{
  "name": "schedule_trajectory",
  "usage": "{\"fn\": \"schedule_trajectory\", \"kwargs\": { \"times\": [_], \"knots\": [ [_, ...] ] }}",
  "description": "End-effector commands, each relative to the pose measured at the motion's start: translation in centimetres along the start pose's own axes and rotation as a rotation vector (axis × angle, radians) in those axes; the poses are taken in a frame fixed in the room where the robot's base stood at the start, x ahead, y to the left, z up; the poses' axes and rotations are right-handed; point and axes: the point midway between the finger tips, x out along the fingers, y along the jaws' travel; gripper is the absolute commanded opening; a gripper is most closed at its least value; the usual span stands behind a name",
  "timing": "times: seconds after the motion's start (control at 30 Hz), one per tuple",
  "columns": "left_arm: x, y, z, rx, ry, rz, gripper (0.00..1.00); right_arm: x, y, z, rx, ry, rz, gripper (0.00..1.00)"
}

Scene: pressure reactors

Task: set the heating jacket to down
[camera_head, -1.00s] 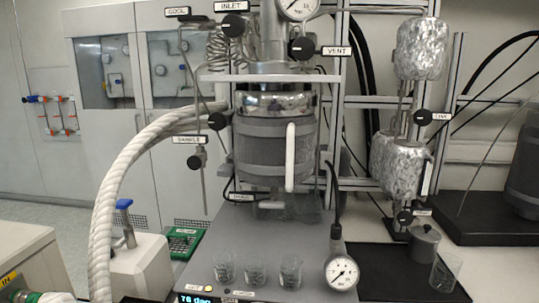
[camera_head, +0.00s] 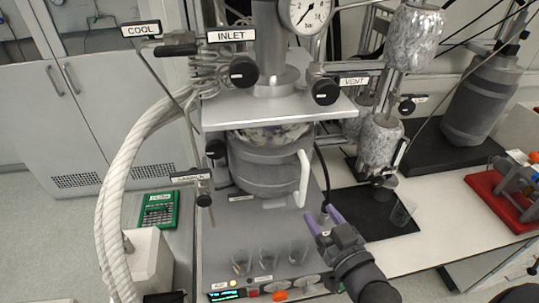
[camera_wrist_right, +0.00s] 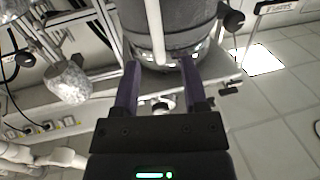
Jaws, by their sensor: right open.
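The heating jacket (camera_head: 262,165) is a grey cylindrical sleeve around the reactor vessel, under the metal plate. Its white upright handle (camera_head: 303,178) is on its front right. My right gripper (camera_head: 323,216), with purple fingers, is open and empty, in front of and below the handle in the head view. In the right wrist view the jacket (camera_wrist_right: 188,28) and its white handle (camera_wrist_right: 153,28) lie ahead of the open fingers (camera_wrist_right: 159,64); the handle lines up between them, apparently apart from them. My left gripper is not in view.
The INLET knob (camera_head: 243,70) and VENT knob (camera_head: 325,91) sit above. A thick white hose (camera_head: 112,190) curves at left. A foil-wrapped vessel (camera_head: 380,140) stands at right.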

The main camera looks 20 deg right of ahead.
Motion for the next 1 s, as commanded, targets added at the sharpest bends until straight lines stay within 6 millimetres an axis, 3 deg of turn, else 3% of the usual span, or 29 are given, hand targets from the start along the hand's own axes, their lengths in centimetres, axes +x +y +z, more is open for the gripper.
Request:
{"fn": "schedule_trajectory", "kwargs": {
  "times": [0.4, 0.57, 0.8, 0.83, 1.0],
  "knots": [
    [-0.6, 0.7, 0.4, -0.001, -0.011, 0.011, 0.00, 8.3, 0.0, 0.0, 0.001, 0.005, 0.000, 0.56],
    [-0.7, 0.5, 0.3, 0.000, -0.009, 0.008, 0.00, 9.7, 0.0, 0.1, 0.000, 0.003, -0.001, 0.56],
    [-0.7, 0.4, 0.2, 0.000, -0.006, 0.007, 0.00, 9.8, 0.0, 0.1, 0.000, 0.002, -0.001, 0.56],
    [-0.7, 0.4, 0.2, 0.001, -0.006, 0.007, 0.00, 9.8, 0.0, 0.1, 0.000, 0.002, -0.001, 0.54],
    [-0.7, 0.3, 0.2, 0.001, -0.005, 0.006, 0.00, 9.8, 0.0, 0.1, 0.000, 0.002, -0.001, 0.18]
  ]
}}
